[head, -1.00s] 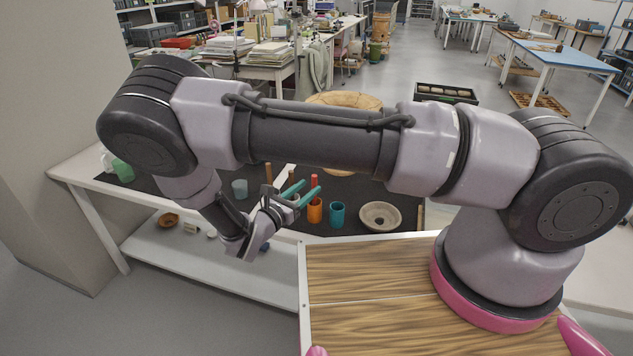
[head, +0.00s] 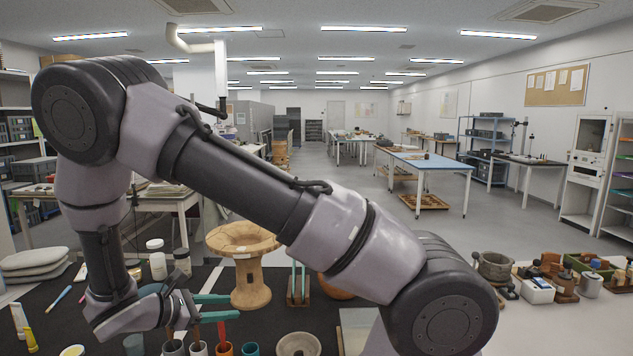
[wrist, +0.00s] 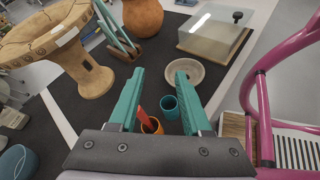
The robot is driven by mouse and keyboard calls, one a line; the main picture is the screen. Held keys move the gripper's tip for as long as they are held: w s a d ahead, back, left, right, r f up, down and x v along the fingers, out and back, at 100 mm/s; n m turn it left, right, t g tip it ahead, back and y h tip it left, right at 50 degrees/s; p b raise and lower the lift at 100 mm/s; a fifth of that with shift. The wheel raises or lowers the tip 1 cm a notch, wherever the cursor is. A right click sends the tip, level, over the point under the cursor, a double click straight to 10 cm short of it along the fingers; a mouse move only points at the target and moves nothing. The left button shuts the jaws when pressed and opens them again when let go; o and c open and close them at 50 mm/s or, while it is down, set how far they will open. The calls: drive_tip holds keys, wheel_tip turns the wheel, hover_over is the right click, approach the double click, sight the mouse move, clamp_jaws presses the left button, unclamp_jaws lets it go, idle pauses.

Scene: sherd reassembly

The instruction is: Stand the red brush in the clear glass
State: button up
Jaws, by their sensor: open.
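The red brush (head: 222,333) stands in an orange cup (head: 225,350) at the bottom of the head view. In the wrist view the red brush (wrist: 145,117) leans in the orange cup (wrist: 153,127), seen between the teal fingers. My gripper (head: 234,307) is open and empty, its fingers over the area of the cups; the wrist view shows the fingers (wrist: 158,76) spread apart. The clear glass (head: 134,344) looks like the pale see-through cup left of the other cups, partly cut off by the frame's bottom edge.
A teal cup (wrist: 171,107) and a pale bowl (wrist: 198,73) are close to the orange cup. A wooden spool-shaped stand (head: 246,282) and an upright teal-pronged holder (head: 299,287) rise behind.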

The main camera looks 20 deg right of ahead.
drive_tip(key=s+d+r+m+g+y, duration=0.25)
drive_tip(key=d+r+m+y, duration=0.35)
drive_tip(key=r, duration=0.4)
drive_tip(key=s+d+r+m+g+y, duration=0.1)
drive_tip(key=d+r+m+g+y, duration=0.25)
drive_tip(key=d+r+m, duration=0.5)
drive_tip(key=s+d+r+m+t+y, duration=0.2)
drive_tip(key=s+r+m+t, duration=0.2)
drive_tip(key=r, duration=0.4)
drive_tip(key=s+d+r+m+t+y, duration=0.2)
drive_tip(key=s+r+m+t+y, duration=0.1)
drive_tip(key=r, duration=0.5)
drive_tip(key=shift+s+r+m+t, duration=0.3)
drive_tip(key=shift+s+m+t, duration=0.3)
drive_tip(key=shift+s+m, duration=0.35)
drive_tip(key=shift+d, duration=0.1)
drive_tip(key=shift+o, duration=0.5)
